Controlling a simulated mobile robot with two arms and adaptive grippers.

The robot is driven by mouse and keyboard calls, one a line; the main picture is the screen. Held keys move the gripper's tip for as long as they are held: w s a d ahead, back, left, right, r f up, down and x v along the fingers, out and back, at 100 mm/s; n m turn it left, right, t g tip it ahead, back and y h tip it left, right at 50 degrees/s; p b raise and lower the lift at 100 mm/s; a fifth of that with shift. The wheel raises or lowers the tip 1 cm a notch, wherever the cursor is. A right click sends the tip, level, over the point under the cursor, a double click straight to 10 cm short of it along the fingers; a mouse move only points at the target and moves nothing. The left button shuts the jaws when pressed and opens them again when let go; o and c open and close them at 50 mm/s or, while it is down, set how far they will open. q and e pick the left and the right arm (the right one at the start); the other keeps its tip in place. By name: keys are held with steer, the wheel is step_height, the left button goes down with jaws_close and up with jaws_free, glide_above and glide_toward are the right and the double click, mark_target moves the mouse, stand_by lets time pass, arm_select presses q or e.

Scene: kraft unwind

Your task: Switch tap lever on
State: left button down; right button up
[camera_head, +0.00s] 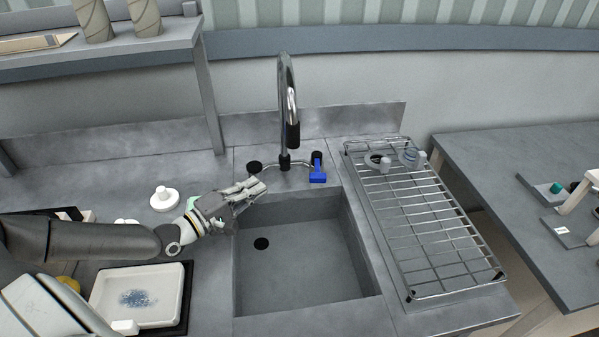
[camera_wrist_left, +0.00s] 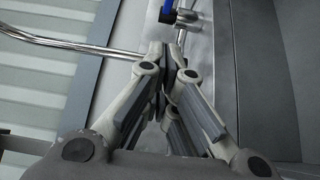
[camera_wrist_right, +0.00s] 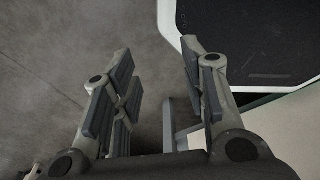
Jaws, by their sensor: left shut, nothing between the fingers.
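The chrome tap (camera_head: 287,85) stands behind the sink (camera_head: 300,262), its spout curving up and ending in a black nozzle. A blue lever (camera_head: 318,173) sits on the tap's right side, and a dark round knob (camera_head: 255,167) on its left. My left gripper (camera_head: 257,188) is shut and empty over the sink's back left corner, left of the blue lever and apart from it. In the left wrist view, its fingers (camera_wrist_left: 170,62) are together, and part of the blue lever (camera_wrist_left: 167,10) shows beyond them. My right gripper (camera_wrist_right: 155,75) is open and empty above grey floor.
A wire drying rack (camera_head: 437,233) stands right of the sink with a few small items at its back. A white tray (camera_head: 165,282) and a white round object (camera_head: 163,198) lie left of it. A shelf (camera_head: 150,48) overhangs the back left.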

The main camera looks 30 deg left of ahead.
steer(key=shift+a, duration=0.15)
arm_select(q)
steer(key=x, duration=1)
steer(key=shift+w+p, duration=0.1)
steer(key=shift+p, duration=0.3)
steer(key=shift+w+d+r+p, duration=0.1)
steer(key=shift+w+d+p, duration=0.15)
steer(key=shift+d+p, duration=0.2)
steer(key=shift+w+d+p, duration=0.25)
steer(key=shift+d+p, duration=0.05)
steer(key=shift+d, duration=0.25)
steer(key=shift+w+d+p, duration=0.3)
steer(key=shift+w+d, duration=0.05)
steer(key=shift+d, duration=0.4)
arm_select(e)
steer(key=shift+w+r, duration=0.2)
steer(key=shift+r, duration=1.3)
steer(key=shift+a+r, duration=0.1)
steer(key=shift+r, duration=0.05)
